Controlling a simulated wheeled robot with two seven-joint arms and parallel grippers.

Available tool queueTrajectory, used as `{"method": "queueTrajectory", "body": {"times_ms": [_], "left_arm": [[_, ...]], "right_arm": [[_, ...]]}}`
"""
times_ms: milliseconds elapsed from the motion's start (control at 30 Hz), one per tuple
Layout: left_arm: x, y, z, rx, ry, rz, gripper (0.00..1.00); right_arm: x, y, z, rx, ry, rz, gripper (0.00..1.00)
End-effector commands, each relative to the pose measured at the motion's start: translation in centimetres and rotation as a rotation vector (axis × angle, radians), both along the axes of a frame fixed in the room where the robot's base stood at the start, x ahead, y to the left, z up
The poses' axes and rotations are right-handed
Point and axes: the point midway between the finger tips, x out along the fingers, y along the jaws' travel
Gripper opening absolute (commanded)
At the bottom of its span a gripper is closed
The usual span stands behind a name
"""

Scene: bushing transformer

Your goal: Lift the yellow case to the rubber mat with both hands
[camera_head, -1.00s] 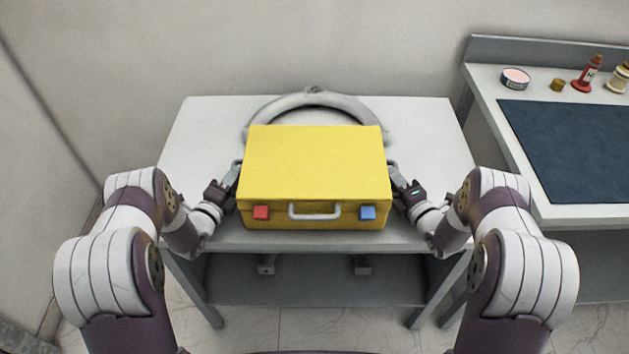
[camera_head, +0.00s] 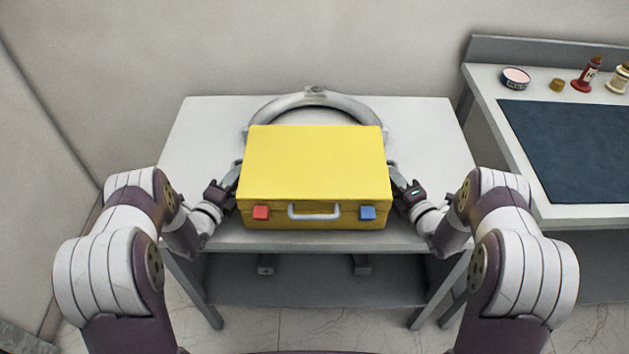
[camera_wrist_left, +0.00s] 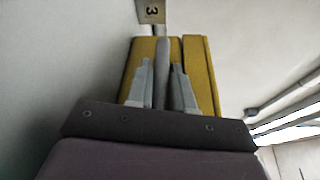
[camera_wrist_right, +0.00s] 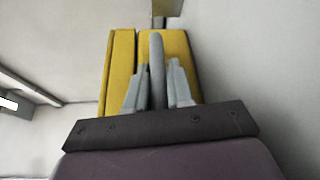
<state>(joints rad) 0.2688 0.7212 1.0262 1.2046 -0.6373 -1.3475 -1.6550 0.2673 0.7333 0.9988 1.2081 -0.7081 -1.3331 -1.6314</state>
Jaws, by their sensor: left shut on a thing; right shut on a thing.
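The yellow case (camera_head: 315,165) is at the middle of the head view, over the white table, with a grey front handle between a red and a blue latch. My left gripper (camera_head: 236,176) is at its left side. In the left wrist view the fingers (camera_wrist_left: 162,85) are shut on a grey side handle of the case (camera_wrist_left: 203,75). My right gripper (camera_head: 394,176) is at its right side. In the right wrist view its fingers (camera_wrist_right: 157,85) are shut on the other grey side handle of the case (camera_wrist_right: 122,70). The dark blue rubber mat (camera_head: 575,150) lies on the right bench.
The white table (camera_head: 205,125) has a grey ring-shaped part (camera_head: 350,103) behind the case. The right bench (camera_head: 485,80) holds a round tin (camera_head: 515,79), a small brown cap (camera_head: 557,85), a red bottle (camera_head: 587,75) and a cream bottle (camera_head: 619,79) behind the mat. The mat's visible surface is clear.

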Motion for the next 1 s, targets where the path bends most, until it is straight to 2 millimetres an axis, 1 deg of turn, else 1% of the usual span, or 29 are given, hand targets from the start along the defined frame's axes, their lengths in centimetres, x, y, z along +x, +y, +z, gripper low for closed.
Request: {"method": "queueTrajectory", "body": {"times_ms": [267, 367, 467, 700, 800, 867, 1000], "left_arm": [[-0.1, 0.1, -0.2, 0.0, 0.004, 0.003, 0.0], [0.0, 0.1, 0.2, 0.001, -0.001, 0.003, 0.0], [0.0, 0.1, 0.9, 0.001, -0.002, 0.004, 0.0], [0.1, 0.1, 4.2, 0.0, -0.003, 0.003, 0.0], [0.1, 0.1, 5.2, 0.0, -0.004, 0.003, 0.0], [0.1, 0.1, 5.4, 0.0, -0.003, 0.003, 0.0], [0.1, 0.1, 5.2, 0.0, -0.004, 0.003, 0.0]], "right_arm": [[0.0, -0.1, -0.1, -0.001, 0.001, -0.002, 0.0], [0.0, -0.1, 0.2, -0.001, -0.003, -0.002, 0.0], [0.1, -0.1, 0.9, -0.001, -0.004, -0.002, 0.0], [0.1, -0.1, 4.2, -0.001, -0.005, -0.002, 0.0], [0.1, -0.1, 5.2, 0.0, -0.005, -0.002, 0.0], [0.1, -0.1, 5.4, 0.0, -0.005, -0.002, 0.0], [0.1, -0.1, 5.2, 0.0, -0.005, -0.003, 0.0]]}}
